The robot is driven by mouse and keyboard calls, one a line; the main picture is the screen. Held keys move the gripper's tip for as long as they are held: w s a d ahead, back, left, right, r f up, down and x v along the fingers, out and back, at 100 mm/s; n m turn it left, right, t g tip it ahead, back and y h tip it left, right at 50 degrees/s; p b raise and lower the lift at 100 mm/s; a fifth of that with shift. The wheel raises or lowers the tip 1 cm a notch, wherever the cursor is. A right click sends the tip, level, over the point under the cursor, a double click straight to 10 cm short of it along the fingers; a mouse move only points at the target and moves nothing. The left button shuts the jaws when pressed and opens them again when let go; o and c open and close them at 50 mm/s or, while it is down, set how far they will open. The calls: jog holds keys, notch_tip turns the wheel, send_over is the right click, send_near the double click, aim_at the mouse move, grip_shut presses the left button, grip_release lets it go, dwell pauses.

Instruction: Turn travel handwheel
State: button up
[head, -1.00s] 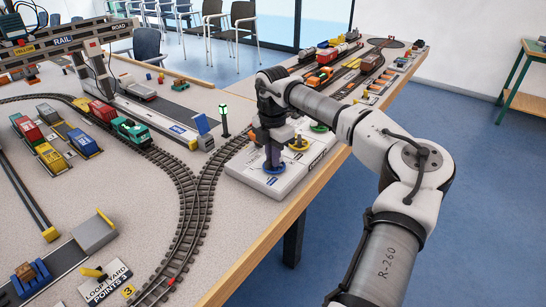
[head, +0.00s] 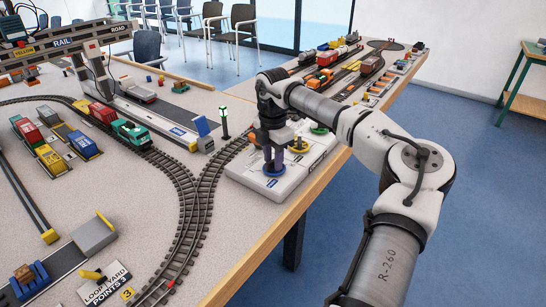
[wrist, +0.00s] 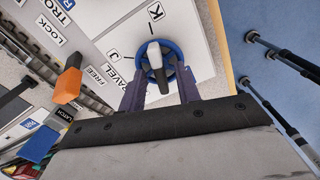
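The travel handwheel is a small blue wheel with a raised grey and black bar across it, on a white control panel; in the wrist view the handwheel (wrist: 171,46) is at upper centre, near the labels TRAVEL, J and K. In the head view the handwheel (head: 275,171) is partly hidden under my gripper. My gripper (head: 274,162) points down over it. In the wrist view the two purple fingers of my gripper (wrist: 158,80) are apart, one on each side of the wheel's near part. I cannot tell whether they touch the rim.
The white control panel (head: 248,178) sits at the table's right edge. An orange lever (wrist: 68,84) shows left of my gripper. Model tracks (head: 190,205) and a signal post (head: 224,120) stand to the left.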

aim_at(273, 160)
notch_tip(273, 160, up, 14)
dwell(0.6)
